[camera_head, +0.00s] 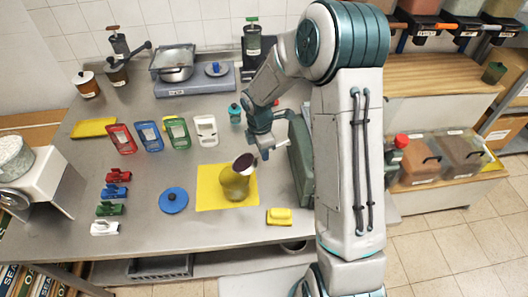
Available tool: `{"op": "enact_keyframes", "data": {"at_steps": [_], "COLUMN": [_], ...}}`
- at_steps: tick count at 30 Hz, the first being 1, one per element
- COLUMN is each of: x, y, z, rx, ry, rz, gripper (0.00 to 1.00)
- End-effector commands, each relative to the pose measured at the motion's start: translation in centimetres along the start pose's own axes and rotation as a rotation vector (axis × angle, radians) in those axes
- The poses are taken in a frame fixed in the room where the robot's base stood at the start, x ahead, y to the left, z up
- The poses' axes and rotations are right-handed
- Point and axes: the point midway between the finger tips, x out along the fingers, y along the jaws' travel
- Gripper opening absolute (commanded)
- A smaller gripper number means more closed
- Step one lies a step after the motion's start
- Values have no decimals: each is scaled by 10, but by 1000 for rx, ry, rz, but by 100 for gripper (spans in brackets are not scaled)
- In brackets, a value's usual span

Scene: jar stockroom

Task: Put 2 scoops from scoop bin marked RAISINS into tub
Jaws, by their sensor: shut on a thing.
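An olive-yellow jar (235,185) with a dark brown top shows over the yellow mat (209,199) and looks tilted to the right. My gripper (261,153) is at the upper right of this jar, by its rim, and seems shut on it. The fingertips are small and partly hidden. Two clear bins with brown contents, the left bin (419,161) and the right bin (464,157), stand on the low shelf at right. More bins with scoops (422,7) are at the top right. I cannot read RAISINS on any label, and cannot tell which vessel is the tub.
The steel table (150,220) holds coloured frames (177,131), small coloured blocks (110,209), a blue disc (173,200), a yellow block (279,216) and a scale (195,80). A white machine (35,190) stands at left. My arm hides part of the right side.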

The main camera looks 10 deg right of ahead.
Motion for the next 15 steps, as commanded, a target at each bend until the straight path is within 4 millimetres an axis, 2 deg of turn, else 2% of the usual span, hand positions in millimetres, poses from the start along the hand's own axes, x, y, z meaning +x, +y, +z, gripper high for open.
{"op": "enact_keyframes", "data": {"at_steps": [15], "x": [-6], "y": [1], "z": [-13], "rx": [-2], "ry": [-181], "rz": [3], "gripper": [0]}}
